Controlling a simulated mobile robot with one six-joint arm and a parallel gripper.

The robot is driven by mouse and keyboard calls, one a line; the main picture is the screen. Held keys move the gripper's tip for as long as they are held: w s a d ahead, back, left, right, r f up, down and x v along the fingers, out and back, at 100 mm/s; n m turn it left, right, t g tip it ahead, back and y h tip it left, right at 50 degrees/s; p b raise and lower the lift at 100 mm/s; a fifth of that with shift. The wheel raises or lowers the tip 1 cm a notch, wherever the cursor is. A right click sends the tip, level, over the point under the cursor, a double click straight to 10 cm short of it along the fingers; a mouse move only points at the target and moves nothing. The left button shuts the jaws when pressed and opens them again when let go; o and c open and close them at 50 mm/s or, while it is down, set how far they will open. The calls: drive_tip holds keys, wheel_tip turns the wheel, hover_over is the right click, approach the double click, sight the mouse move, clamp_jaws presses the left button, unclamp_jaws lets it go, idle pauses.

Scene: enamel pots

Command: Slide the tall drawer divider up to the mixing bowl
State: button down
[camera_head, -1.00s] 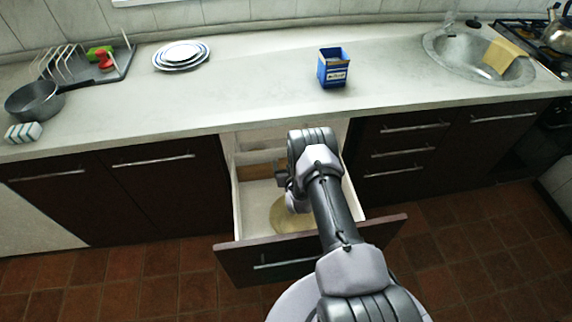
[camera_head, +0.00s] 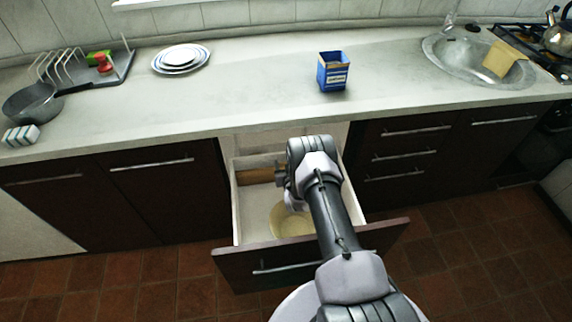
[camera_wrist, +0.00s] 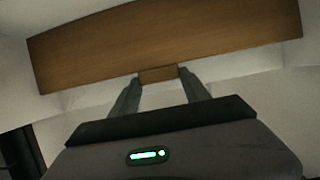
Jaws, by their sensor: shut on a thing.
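The drawer divider is a wooden board (camera_head: 256,177) standing across the open drawer (camera_head: 238,215) toward its back. In the wrist view the board (camera_wrist: 160,38) spans most of the picture. My gripper (camera_wrist: 159,74) is shut on a small wooden tab on the divider's near side. In the head view my arm hides the fingers and the right part of the board. The pale yellow mixing bowl (camera_head: 285,223) sits in the front of the drawer, partly behind my arm. Bare drawer floor shows between divider and bowl. The bowl does not show in the wrist view.
Drawer walls close in on both sides. The worktop (camera_head: 235,95) above the drawer's back holds a blue box (camera_head: 333,75), stacked plates (camera_head: 180,58), a grey pan (camera_head: 33,102) and a dish rack (camera_head: 120,68). A sink (camera_head: 470,65) is at the right.

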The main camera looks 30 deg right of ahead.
drive_tip(key=s+a+p, duration=0.2)
drive_tip(key=s+p, duration=0.2)
drive_tip(key=s, duration=0.3)
drive_tip(key=shift+s+p, duration=0.3)
drive_tip(key=shift+s, duration=0.05)
drive_tip(key=shift+a, duration=0.1)
drive_tip(key=c, duration=0.5)
unclamp_jaws()
